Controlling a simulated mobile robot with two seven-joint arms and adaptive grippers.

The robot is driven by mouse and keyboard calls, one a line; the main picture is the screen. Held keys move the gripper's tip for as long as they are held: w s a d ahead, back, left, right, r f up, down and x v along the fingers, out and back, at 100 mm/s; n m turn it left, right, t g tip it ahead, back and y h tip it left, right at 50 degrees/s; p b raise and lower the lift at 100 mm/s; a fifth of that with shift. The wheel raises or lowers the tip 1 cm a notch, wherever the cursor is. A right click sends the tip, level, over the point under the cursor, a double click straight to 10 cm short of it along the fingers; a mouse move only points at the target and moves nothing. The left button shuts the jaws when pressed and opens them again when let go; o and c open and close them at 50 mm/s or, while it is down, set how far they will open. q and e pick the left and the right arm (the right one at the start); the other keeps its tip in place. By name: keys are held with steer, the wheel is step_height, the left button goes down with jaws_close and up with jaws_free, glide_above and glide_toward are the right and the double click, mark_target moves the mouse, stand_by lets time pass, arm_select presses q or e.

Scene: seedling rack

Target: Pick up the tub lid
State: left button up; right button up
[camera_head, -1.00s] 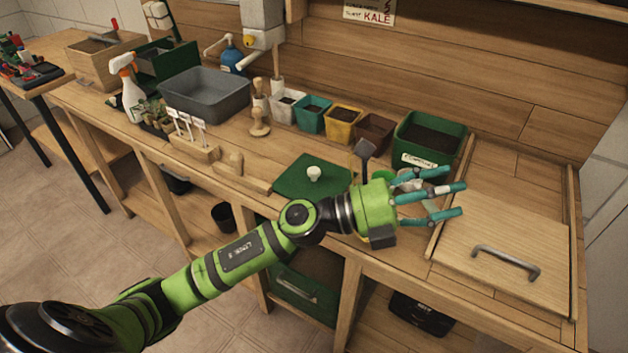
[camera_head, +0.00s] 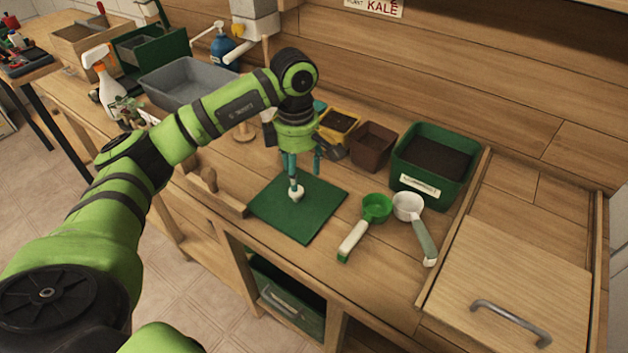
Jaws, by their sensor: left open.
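The tub lid (camera_head: 308,216) is a flat dark green square lying on the bench, with a small white knob (camera_head: 296,195) at its middle. My left gripper (camera_head: 302,182) points down over the lid, its teal fingers apart. One fingertip overlaps the knob in the picture; I cannot tell whether it touches. The far finger is partly hidden behind the others. My right gripper is out of view.
A green scoop (camera_head: 366,223) and a white scoop (camera_head: 416,222) lie right of the lid. A green compost tub (camera_head: 434,196) and a brown pot (camera_head: 371,146) stand behind. A wooden hatch (camera_head: 520,290) with a metal handle is at right.

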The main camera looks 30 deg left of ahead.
mark_target(297, 196)
arm_select(q)
steer(key=shift+a, duration=0.15)
steer(key=shift+s+f, duration=0.2)
steer(key=f+p, duration=0.1)
steer(key=f, duration=0.2)
steer(key=f+p, duration=0.1)
steer(key=f, duration=0.1)
steer(key=shift+s+f+p, duration=0.2)
steer(key=shift+s+p, duration=0.05)
steer(key=shift+p, duration=0.1)
steer(key=shift+f, duration=0.3)
jaws_close()
